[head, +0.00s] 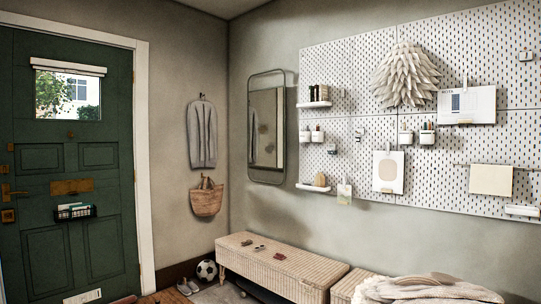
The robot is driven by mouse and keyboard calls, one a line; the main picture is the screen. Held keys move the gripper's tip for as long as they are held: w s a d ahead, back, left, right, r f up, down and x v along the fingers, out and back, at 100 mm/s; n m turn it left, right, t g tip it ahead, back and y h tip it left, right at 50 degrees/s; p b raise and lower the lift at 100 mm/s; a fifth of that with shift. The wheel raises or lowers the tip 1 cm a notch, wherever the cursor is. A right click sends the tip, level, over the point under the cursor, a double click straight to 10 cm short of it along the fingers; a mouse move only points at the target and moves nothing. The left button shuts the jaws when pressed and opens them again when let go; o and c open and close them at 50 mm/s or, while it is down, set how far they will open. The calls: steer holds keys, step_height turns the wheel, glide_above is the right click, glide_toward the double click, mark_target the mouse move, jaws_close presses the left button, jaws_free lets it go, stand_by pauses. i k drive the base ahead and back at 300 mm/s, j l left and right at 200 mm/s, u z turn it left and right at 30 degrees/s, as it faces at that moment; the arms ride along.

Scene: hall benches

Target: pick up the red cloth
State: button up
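Several small items lie on the top of the long wicker bench (300,272) in the head view. A small reddish item (279,256) lies toward the right of them, and another small reddish-brown item (247,242) lies at the left. Either could be the red cloth, but they are too small for me to tell. A darker small item (260,247) lies between them. My gripper is not in view.
A second wicker bench (342,288) stands at the right, with a pale bunched blanket (425,289) on or in front of it. A football (206,270) lies on the floor by the left end of the long bench. A green door (70,160) stands at the left. A pegboard (340,80) hangs above the benches.

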mark_target(281, 257)
steer(key=i+u, duration=0.1)
steer(key=u, duration=0.15)
steer(key=i, duration=4.85)
steer(key=i+j+z, duration=0.15)
steer(key=i+z, duration=0.3)
steer(key=i, duration=0.35)
